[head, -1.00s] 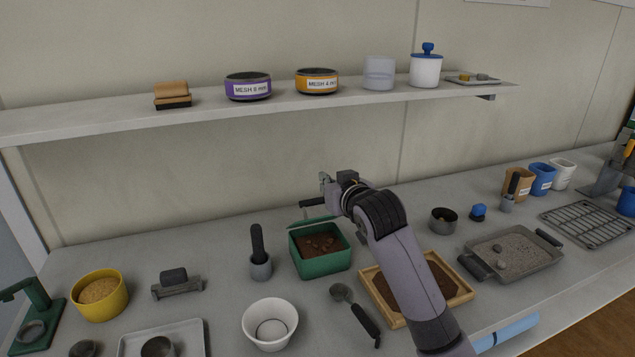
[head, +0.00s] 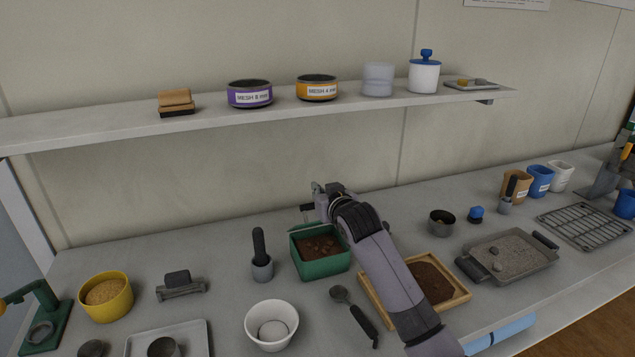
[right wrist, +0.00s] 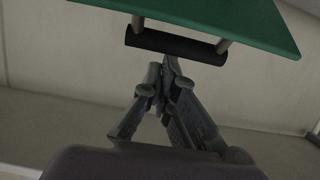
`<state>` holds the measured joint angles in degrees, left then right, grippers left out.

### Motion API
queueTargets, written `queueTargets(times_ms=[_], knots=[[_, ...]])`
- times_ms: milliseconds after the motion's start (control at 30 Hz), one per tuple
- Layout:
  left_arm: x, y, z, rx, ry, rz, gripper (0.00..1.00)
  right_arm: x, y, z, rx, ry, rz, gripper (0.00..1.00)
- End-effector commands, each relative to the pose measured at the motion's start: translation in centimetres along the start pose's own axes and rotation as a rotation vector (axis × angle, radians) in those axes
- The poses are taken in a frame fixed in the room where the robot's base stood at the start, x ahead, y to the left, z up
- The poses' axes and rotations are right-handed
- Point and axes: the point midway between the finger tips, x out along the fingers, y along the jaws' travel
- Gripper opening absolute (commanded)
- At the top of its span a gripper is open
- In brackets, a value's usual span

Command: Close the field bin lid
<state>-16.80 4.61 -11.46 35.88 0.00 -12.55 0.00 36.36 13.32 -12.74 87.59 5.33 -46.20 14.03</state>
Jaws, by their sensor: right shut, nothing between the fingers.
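The green field bin (head: 321,266) stands on the bench with brown soil inside. Its mouth is open, and soil shows from above. In the right wrist view the green lid (right wrist: 215,18) fills the top, with a dark bar handle (right wrist: 176,45) on two posts. My right gripper (right wrist: 165,72) is shut and empty, its fingertips close to the handle; I cannot tell whether they touch it. In the head view this gripper (head: 320,190) is above the bin's back edge, and my arm hides part of the lid area. My left gripper is not in view.
A soil tray (head: 462,293) lies right of the bin, partly under my arm. A black-handled tool in a grey holder (head: 262,268), a white bowl (head: 271,325) and a scoop (head: 355,316) stand close by. The shelf (head: 215,121) runs above and behind.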

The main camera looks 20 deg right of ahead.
Motion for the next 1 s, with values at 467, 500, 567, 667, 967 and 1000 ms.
queueTargets(times_ms=[467, 500, 567, 667, 967, 1000], knots=[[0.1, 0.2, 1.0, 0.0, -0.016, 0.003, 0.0, -0.3, 0.0, 0.4, 0.001, 0.004, 0.0, 0.0], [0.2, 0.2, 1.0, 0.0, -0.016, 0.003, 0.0, -0.3, 0.0, 0.5, 0.001, 0.008, 0.0, 0.0], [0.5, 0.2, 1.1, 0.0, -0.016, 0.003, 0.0, -0.5, 0.0, 0.8, 0.001, 0.019, 0.0, 0.0], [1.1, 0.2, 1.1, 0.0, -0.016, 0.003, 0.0, -0.8, 0.0, 1.1, 0.001, 0.048, 0.0, 0.0], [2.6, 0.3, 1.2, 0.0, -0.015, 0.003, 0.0, -1.5, 0.0, 2.0, 0.002, 0.12, 0.0, 0.0], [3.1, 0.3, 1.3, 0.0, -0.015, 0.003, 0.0, -1.7, 0.0, 2.3, 0.002, 0.137, 0.001, 0.0]])
